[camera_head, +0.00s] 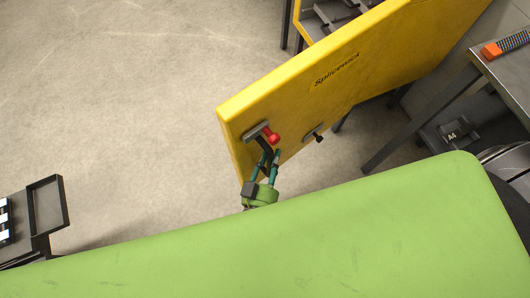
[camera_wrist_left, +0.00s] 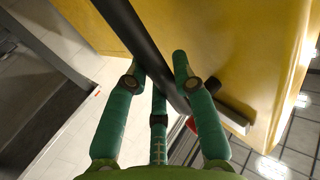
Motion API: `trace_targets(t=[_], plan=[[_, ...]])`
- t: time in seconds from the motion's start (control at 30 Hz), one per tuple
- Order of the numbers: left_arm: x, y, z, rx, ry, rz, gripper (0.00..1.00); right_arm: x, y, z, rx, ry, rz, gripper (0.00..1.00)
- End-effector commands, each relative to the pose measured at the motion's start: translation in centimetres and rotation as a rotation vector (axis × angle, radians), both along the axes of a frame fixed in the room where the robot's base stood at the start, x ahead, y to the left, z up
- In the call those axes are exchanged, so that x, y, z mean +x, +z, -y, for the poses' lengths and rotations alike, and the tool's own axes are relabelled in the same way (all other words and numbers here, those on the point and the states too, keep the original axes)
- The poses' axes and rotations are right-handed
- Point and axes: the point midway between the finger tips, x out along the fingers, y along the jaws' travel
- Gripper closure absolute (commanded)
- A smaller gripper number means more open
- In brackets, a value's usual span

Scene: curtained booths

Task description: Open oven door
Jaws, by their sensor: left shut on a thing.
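The yellow oven door (camera_head: 340,75), with dark lettering, stands out at an angle; a yellow-edged body with grey parts inside (camera_head: 330,14) shows behind it. Near the door's free end are a black handle (camera_head: 264,146) on a grey bracket with a red knob (camera_head: 271,136), and a small black knob (camera_head: 317,137). My left gripper (camera_head: 269,158) is at this handle. In the left wrist view, its green fingers (camera_wrist_left: 157,78) are shut around the black handle bar (camera_wrist_left: 134,32), with the yellow door (camera_wrist_left: 230,50) close behind. My right gripper is not in view.
A grey metal table (camera_head: 500,75) with an orange-ended item (camera_head: 492,50) stands at the right, with a dark box marked A4 (camera_head: 452,134) beneath. A black tray (camera_head: 46,205) is at the lower left. The concrete floor (camera_head: 120,90) left of the door is clear.

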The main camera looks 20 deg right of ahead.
Motion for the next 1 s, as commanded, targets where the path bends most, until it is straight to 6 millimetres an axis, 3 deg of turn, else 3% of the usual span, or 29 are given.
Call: trace_targets(t=[0.1, 0.53, 0.57, 0.6, 0.63, 1.0], plan=[[-0.25, 0.57, 0.87, -0.005, -0.015, 0.011, 1.00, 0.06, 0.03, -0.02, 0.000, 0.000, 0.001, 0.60], [-0.37, 0.64, 1.03, -0.007, -0.018, 0.012, 1.00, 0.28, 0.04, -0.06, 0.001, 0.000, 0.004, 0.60], [-0.37, 0.64, 1.02, -0.007, -0.018, 0.012, 0.70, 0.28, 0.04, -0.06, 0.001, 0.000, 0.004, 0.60], [-0.35, 0.63, 1.00, -0.007, -0.018, 0.012, 0.54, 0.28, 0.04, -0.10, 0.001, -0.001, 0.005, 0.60], [-0.36, 0.60, 0.97, -0.007, -0.017, 0.012, 0.49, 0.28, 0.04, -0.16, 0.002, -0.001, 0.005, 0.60], [-0.80, 0.16, 0.48, -0.002, -0.015, 0.002, 0.49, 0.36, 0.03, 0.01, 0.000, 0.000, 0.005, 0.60]])
